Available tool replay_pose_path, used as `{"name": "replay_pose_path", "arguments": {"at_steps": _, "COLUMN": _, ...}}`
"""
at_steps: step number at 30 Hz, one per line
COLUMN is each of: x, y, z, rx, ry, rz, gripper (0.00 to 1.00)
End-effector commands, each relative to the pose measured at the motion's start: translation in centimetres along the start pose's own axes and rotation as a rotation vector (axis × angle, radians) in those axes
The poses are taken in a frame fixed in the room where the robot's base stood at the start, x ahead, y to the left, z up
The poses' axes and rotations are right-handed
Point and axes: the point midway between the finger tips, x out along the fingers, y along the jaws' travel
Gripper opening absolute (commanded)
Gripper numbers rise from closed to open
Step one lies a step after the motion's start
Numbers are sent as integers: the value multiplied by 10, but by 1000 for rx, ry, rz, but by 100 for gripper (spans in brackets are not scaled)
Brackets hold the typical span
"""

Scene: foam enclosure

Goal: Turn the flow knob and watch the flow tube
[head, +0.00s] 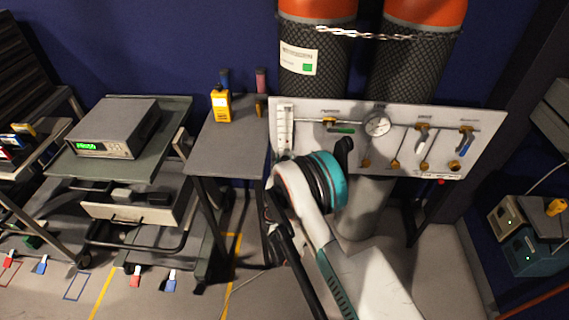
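The flow tube (285,130) is a clear upright tube with scale marks at the left end of the white gas panel (466,113). Its lower end is close to or behind my arm, and I cannot make out a reading. I cannot pick out the flow knob for certain; the area below the tube is covered by my arm. My arm's teal and black joint stands in front of the panel's lower left. A dark piece beside it (344,152), perhaps part of my gripper, reaches up to the panel's lower edge. Its fingers cannot be made out.
The panel also carries a round gauge (378,125) and several brass valves. Two chained cylinders (318,75) stand behind it. A grey table (228,150) with a yellow device (221,105) is to the left. A cart with a green-display instrument (113,128) stands farther left.

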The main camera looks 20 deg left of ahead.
Motion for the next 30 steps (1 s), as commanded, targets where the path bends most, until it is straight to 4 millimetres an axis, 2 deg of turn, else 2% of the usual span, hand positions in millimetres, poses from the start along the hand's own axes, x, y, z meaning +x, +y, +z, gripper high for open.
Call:
{"name": "replay_pose_path", "arguments": {"at_steps": 1, "x": 0, "y": 0, "z": 0, "rx": 0, "ry": 0, "rz": 0, "gripper": 20}}
{"name": "replay_pose_path", "arguments": {"at_steps": 3, "x": 0, "y": 0, "z": 0, "rx": 0, "ry": 0, "rz": 0, "gripper": 4}}
{"name": "replay_pose_path", "arguments": {"at_steps": 8, "x": 0, "y": 0, "z": 0, "rx": -7, "ry": 1, "rz": 0, "gripper": 3}}
{"name": "replay_pose_path", "arguments": {"at_steps": 19, "x": 1, "y": 0, "z": 0, "rx": -250, "ry": 16, "rz": 2, "gripper": 3}}
{"name": "replay_pose_path", "arguments": {"at_steps": 28, "x": 1, "y": 0, "z": 0, "rx": -260, "ry": 17, "rz": 2, "gripper": 3}}
{"name": "replay_pose_path", "arguments": {"at_steps": 29, "x": 1, "y": 0, "z": 0, "rx": -260, "ry": 17, "rz": 2, "gripper": 34}}
{"name": "replay_pose_path", "arguments": {"at_steps": 30, "x": 1, "y": 0, "z": 0, "rx": -260, "ry": 17, "rz": 2, "gripper": 43}}
